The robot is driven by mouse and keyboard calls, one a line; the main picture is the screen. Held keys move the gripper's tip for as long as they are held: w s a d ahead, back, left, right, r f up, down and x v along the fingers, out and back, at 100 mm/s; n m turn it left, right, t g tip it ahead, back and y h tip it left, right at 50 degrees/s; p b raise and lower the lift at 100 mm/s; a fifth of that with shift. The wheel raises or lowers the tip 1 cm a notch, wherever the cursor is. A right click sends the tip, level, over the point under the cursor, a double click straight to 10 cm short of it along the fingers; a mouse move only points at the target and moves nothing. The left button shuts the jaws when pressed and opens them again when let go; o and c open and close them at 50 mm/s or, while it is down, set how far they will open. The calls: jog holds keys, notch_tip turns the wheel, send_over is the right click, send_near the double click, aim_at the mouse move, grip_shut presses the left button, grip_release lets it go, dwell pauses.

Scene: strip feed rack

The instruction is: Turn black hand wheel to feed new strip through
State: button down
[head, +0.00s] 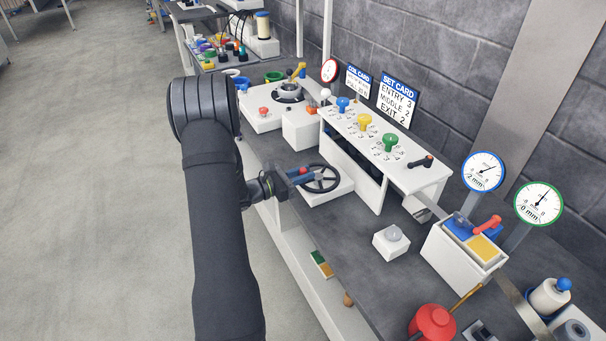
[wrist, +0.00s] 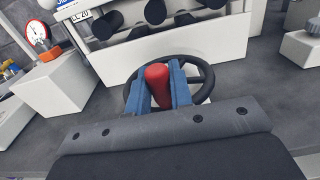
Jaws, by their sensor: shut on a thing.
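The black hand wheel (head: 337,181) lies on a white block (head: 335,196) at the front of the rack bench. It also shows in the wrist view (wrist: 207,76), with its near rim partly hidden by my gripper. The wheel carries a red handle knob (wrist: 157,75). My gripper (head: 300,174) is at the wheel's left side in the head view. Its two blue fingers (wrist: 160,88) are shut on the red knob, one on each side. Black rollers (wrist: 155,11) show in the white roller stand behind the wheel. I cannot make out a strip between the rollers.
The roller stand (head: 430,174) has blue, yellow and green knobs on top, with a set card (head: 398,98) behind. Two dial gauges (head: 483,172) stand at right. A small white box (head: 391,241) and a red round thing (head: 433,323) sit on the dark bench.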

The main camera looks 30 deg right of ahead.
aim_at(312, 187)
jog(key=shift+s+t, duration=0.15)
jog(key=shift+t, duration=0.15)
jog(key=n+t, duration=0.1)
jog(key=s+n+t, duration=0.1)
jog(key=t, duration=0.1)
jog(key=n+t, duration=0.1)
jog(key=t, duration=0.1)
jog(key=shift+s+d+n+y, duration=0.15)
jog(key=shift+s+n+y, duration=0.15)
jog(key=shift+y, duration=0.1)
jog(key=shift+s+d+n+t+y, duration=0.15)
jog(key=shift+s+n+t+y, duration=0.1)
jog(key=shift+n+t+y, duration=0.5)
jog(key=shift+s+d+n+t+y, duration=0.2)
jog(key=shift+n+t, duration=0.4)
jog(key=shift+t, duration=0.45)
jog(key=shift+s+d+n+t+y, duration=0.1)
jog(key=shift+s+n+t+y, duration=0.2)
jog(key=shift+n+t+y, duration=0.45)
jog(key=shift+t, duration=0.45)
jog(key=c, duration=1.3)
grip_release()
jog(key=shift+c, duration=0.2)
jog(key=v, duration=1.7)
jog(key=shift+s+a, duration=0.15)
